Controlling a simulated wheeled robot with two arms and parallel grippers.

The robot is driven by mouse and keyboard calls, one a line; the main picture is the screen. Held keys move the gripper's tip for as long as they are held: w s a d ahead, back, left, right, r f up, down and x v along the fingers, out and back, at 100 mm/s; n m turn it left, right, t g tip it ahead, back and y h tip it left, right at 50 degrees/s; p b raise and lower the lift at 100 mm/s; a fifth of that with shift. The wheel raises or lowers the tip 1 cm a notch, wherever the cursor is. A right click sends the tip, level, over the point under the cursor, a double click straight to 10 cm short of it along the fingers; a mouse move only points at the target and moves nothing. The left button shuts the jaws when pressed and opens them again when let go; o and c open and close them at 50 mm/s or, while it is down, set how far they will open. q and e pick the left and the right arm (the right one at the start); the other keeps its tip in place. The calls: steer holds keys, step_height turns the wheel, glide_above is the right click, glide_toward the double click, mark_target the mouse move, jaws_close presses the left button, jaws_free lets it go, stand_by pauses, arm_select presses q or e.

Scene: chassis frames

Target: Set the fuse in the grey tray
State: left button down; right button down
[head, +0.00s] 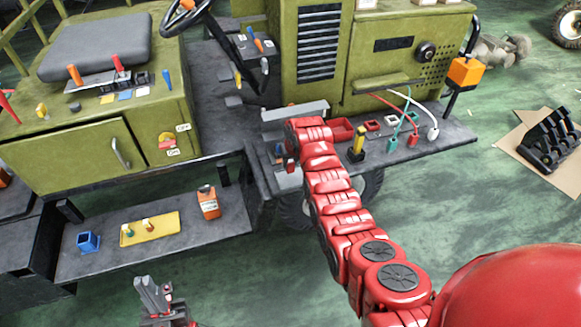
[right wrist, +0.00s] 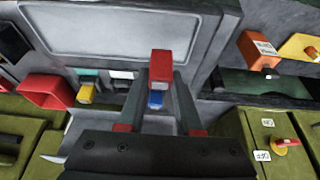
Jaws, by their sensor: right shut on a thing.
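My right gripper (right wrist: 160,88) is shut on a red block, the fuse (right wrist: 160,66), which sits between its two dark fingers. A blue piece (right wrist: 155,99) shows just below it; I cannot tell whether it belongs to the fuse. In the head view my right gripper (head: 287,163) is at the front of the dark running board, mostly hidden by my red arm. A shallow grey panel with a raised rim, apparently the grey tray (right wrist: 125,25), lies beyond the fingertips; contact is not visible. My left gripper (head: 154,292) is low in the head view, away from everything; its jaw gap is unclear.
A red bin (head: 342,130), a yellow-and-black part (head: 357,143) and cable plugs (head: 412,139) stand on the running board. Open floor lies in front.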

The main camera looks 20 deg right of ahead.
mark_target(292, 165)
steer(key=shift+w, duration=0.1)
steer(key=shift+f+p, duration=0.25)
steer(key=shift+p, duration=0.1)
steer(key=shift+f+p, duration=0.4)
steer(key=shift+f, duration=1.05)
steer(key=shift+f, duration=0.1)
steer(key=shift+f, duration=0.15)
steer(key=c, duration=0.6)
jaws_free()
